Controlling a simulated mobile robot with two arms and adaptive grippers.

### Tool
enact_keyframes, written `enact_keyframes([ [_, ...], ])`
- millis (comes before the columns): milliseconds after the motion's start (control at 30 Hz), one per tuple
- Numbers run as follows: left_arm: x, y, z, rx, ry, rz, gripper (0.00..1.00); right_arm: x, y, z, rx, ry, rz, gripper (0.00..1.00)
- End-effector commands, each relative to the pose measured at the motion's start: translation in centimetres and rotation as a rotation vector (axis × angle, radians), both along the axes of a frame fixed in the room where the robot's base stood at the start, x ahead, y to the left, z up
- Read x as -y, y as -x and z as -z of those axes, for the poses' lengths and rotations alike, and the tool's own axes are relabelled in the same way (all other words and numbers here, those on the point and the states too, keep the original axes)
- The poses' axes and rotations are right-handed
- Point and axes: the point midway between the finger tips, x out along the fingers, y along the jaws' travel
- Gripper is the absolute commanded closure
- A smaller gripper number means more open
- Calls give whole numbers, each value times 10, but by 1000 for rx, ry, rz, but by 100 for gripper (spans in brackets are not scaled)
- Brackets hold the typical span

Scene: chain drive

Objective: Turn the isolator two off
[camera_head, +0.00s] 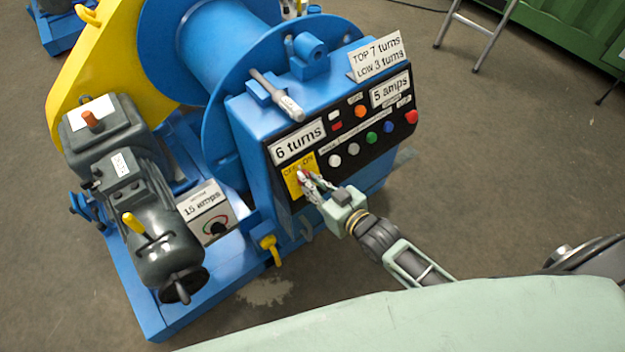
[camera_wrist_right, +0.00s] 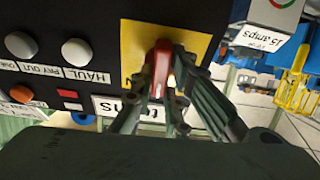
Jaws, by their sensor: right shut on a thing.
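The isolator is a yellow plate (camera_head: 291,183) marked OFF and ON at the lower left of the black control panel. In the right wrist view it is a yellow square (camera_wrist_right: 203,46) with a red handle (camera_wrist_right: 161,62) standing out from it. My right gripper (camera_head: 307,177) is at the plate, with its fingers on either side of the red handle; it also shows in the right wrist view (camera_wrist_right: 165,85). It is shut on the handle. The fingers hide much of the handle, so I cannot tell which mark it points to. My left gripper is not in view.
Beside the isolator are white buttons (camera_head: 334,160), a green button (camera_head: 372,139) and a red button (camera_head: 411,117). A "6 turns" sign (camera_head: 298,142) is above it. A "15 amps" box (camera_head: 206,208) is at the left. A grey handle (camera_head: 287,105) lies on the blue housing.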

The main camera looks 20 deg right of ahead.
Motion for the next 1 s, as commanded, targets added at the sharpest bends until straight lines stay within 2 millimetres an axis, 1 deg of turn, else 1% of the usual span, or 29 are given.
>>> enact_keyframes([
  [33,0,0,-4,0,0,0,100,1,0,-2,15,43,-21,100],
  [500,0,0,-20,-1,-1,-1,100,0,0,-1,145,403,-213,100],
  [800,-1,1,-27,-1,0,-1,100,-1,0,0,202,558,-296,100],
  [1000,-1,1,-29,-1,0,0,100,-1,1,0,221,612,-324,100],
])
